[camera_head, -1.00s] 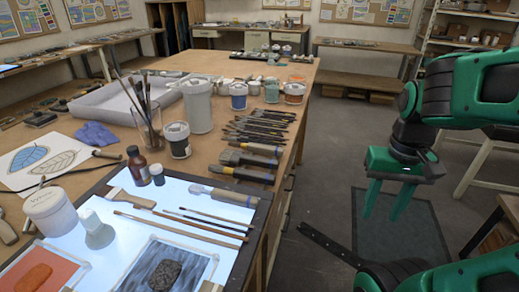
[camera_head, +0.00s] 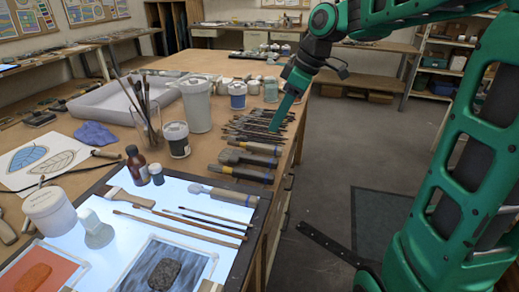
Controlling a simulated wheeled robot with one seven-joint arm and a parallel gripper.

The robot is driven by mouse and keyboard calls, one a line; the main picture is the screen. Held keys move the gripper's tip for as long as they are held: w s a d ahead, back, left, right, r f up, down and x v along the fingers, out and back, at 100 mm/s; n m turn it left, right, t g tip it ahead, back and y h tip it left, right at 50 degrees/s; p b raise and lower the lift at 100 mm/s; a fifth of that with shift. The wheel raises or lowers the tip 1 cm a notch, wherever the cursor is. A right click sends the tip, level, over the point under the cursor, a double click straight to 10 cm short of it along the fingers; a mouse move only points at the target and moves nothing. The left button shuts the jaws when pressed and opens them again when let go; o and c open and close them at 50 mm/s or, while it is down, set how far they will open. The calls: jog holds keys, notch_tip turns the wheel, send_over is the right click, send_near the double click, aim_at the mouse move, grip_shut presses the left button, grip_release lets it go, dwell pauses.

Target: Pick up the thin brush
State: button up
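Several thin brushes (camera_head: 250,128) lie side by side in a row near the right edge of the wooden table. My gripper (camera_head: 273,130) points down at the right end of this row, close above or among the brushes. Its fingers overlap in this view, so I cannot tell whether they are open or hold anything. Other thin brushes (camera_head: 206,223) lie on the lit white panel in front. Which one is the thin brush is not clear from the picture.
Thicker-handled tools (camera_head: 240,173) lie just in front of the row. A large white canister (camera_head: 197,106), a dark jar (camera_head: 177,140) and a glass of brushes (camera_head: 149,126) stand to the left. Small paint jars (camera_head: 238,96) stand behind. The floor right of the table is open.

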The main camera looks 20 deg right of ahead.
aim_at(263, 145)
jog(key=shift+x, duration=4.7)
jog(key=shift+a+f, duration=0.1)
jog(key=shift+a, duration=0.05)
grip_shut()
